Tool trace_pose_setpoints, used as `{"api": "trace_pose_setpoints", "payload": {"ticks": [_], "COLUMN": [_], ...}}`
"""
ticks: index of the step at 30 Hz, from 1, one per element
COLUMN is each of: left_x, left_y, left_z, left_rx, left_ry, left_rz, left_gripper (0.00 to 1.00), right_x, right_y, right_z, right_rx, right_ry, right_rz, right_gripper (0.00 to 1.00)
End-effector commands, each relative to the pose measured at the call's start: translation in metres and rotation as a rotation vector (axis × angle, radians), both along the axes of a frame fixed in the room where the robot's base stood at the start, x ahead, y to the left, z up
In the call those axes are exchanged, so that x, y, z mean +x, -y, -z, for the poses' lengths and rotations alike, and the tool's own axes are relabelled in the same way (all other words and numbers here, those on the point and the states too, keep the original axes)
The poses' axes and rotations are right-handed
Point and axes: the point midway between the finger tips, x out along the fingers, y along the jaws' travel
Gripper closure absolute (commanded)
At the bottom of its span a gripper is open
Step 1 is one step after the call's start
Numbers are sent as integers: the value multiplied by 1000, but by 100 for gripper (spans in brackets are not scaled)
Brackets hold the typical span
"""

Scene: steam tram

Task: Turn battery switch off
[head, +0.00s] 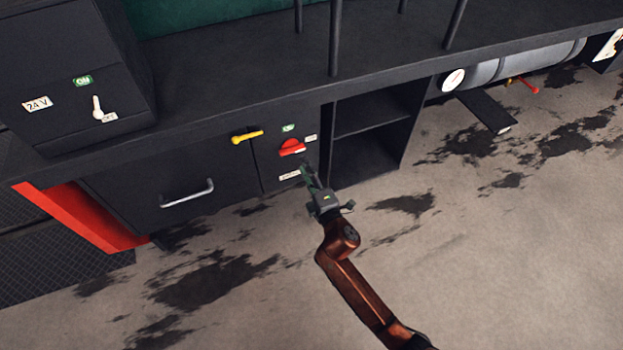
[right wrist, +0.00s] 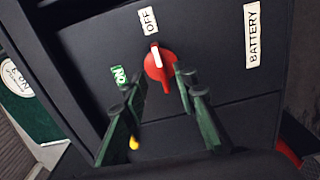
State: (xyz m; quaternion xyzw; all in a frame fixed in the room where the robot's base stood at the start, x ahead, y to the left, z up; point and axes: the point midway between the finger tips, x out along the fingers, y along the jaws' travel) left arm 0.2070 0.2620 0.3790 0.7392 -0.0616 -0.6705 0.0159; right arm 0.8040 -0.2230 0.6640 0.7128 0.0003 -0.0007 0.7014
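The battery switch is a red round knob (head: 291,147) with a white bar, on a dark cabinet front; it also shows in the right wrist view (right wrist: 158,66). In the right wrist view the white bar lines up roughly with the OFF label (right wrist: 148,21). The green ON label (right wrist: 119,76) is to the knob's left, and the BATTERY label (right wrist: 253,36) to its right. My right gripper (right wrist: 160,88) is open and empty, its fingertips just short of the knob, one to each side; I see no clear contact. In the head view my right gripper (head: 309,177) is just below the knob. My left gripper is out of view.
A yellow lever (head: 247,136) is left of the knob. A drawer handle (head: 187,194) sticks out further left. An open shelf (head: 368,140) is to the right. A 24 V box (head: 70,85) with a white switch stands on top. The floor in front is clear.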

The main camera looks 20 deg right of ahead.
Motion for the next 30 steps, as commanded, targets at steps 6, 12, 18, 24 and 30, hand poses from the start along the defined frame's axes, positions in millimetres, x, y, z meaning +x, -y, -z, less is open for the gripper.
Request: {"api": "trace_pose_setpoints", "payload": {"ticks": [6, 12, 18, 24, 30], "left_x": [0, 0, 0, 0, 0], "left_y": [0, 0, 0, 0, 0], "left_z": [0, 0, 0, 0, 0], "left_rx": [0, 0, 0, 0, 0], "left_ry": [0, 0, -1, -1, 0], "left_rz": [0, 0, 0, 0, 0], "left_gripper": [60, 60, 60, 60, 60], "right_x": [-39, -54, -55, -55, -57], "right_y": [0, 0, 0, 0, 2], "right_z": [0, 0, 0, 0, 4], "right_rx": [-1, -1, -1, 0, 10], "right_ry": [-1, 0, 0, 0, -9], "right_rz": [-1, 0, 0, 0, 5], "right_gripper": [73, 73, 73, 73, 73]}}
